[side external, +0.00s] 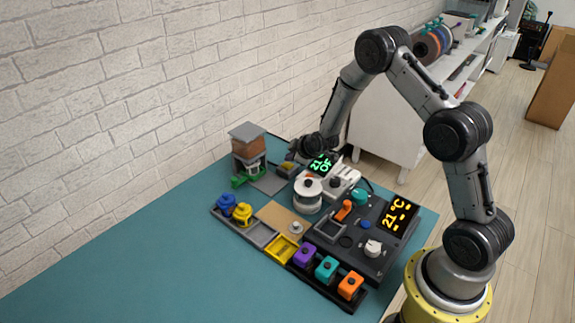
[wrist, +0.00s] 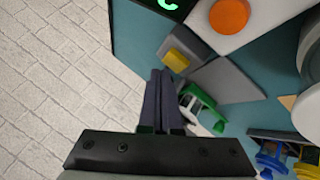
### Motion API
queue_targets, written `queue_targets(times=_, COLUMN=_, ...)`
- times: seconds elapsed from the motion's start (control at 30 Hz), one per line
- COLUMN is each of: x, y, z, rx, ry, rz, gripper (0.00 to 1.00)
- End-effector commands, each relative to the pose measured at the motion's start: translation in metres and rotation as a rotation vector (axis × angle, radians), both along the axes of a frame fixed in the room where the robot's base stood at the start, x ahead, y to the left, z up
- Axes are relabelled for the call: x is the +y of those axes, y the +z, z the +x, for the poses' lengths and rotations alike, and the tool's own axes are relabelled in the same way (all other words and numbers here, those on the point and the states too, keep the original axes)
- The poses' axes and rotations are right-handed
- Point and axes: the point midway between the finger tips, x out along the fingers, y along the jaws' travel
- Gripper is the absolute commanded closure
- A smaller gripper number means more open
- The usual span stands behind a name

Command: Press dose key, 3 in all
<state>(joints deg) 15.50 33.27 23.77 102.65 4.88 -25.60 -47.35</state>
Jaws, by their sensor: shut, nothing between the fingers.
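A yellow key (wrist: 178,59) on a small dark grey block sits just beyond my fingertips in the wrist view; it looks like the dose key, but no label is readable. It shows as a small yellow patch in the side view (side external: 286,165). My gripper (wrist: 160,74) is shut and empty, its fingertips beside the key. I cannot tell whether they touch it. In the side view my gripper (side external: 294,153) is at the table's back edge, small and partly hidden. The dispenser (side external: 248,142), with a brown hopper and green part (wrist: 199,106), stands left of the key.
A white device with a green-lit display (side external: 321,163) and a round white pan (side external: 308,190) are close to the right. A dark panel (side external: 377,260) and a tray of coloured blocks (side external: 326,268) lie nearer. The teal table (side external: 130,265) is clear at front left.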

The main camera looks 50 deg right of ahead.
Motion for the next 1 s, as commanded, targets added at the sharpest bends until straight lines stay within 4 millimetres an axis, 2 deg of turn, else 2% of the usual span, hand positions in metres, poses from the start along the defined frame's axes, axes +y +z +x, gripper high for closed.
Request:
queue_targets(times=0.17, x=0.0003, y=-0.0062, z=-0.0005, rx=0.002, ry=0.001, rz=0.001, gripper=1.00)
queue_targets(times=1.0, x=0.0001, y=-0.0109, z=0.0000, rx=0.001, ry=0.001, rz=0.001, gripper=1.00)
